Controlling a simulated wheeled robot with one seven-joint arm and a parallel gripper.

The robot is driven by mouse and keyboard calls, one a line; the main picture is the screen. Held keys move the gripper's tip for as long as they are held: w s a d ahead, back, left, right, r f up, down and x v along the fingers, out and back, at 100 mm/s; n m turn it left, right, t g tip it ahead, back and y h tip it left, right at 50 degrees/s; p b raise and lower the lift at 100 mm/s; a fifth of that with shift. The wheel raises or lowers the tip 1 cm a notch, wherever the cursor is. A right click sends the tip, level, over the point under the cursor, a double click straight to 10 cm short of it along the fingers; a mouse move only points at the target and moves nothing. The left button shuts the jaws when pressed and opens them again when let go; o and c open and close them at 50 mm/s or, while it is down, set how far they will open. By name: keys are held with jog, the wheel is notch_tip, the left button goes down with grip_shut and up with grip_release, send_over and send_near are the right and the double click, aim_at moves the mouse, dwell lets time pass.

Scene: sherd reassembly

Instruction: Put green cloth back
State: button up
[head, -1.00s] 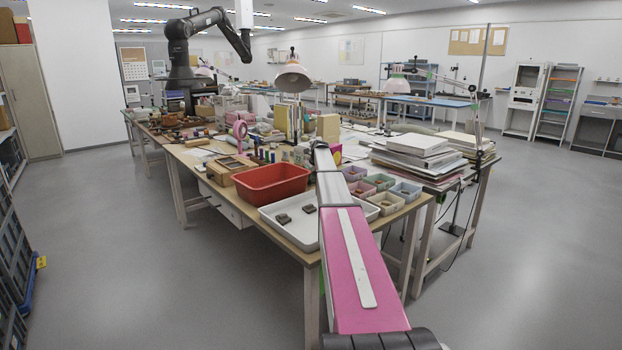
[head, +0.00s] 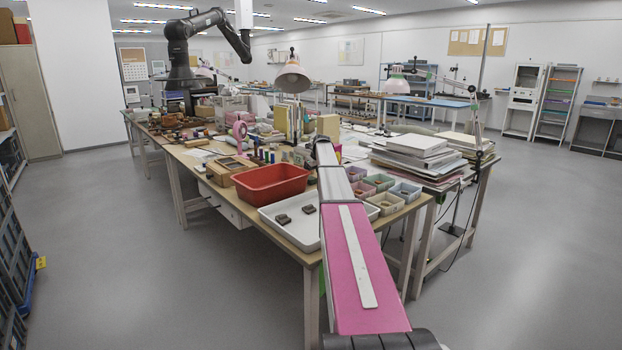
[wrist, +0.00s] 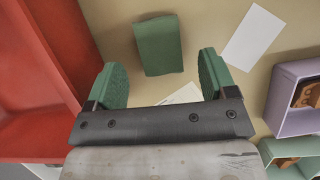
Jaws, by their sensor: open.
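The green cloth (wrist: 159,46) shows in the wrist view as a small folded dark-green pad lying on the tan tabletop (wrist: 205,20). My gripper (wrist: 160,80) is open, with its two green fingers apart. The cloth lies ahead of the fingertips, roughly centred between them, and nothing is held. In the head view my pink and grey arm reaches out over the table, and the gripper end and the cloth cannot be made out there.
A red bin (head: 270,184) stands left of my arm, and its wall (wrist: 40,60) fills the wrist view's left. A white tray (head: 290,232) holds two dark sherds. Small coloured boxes (head: 404,191) stand right of the arm. A white paper (wrist: 254,37) lies right of the cloth.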

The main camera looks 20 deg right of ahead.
jog(key=v, duration=0.8)
jog(key=shift+r, duration=0.35)
jog(key=shift+s, duration=0.15)
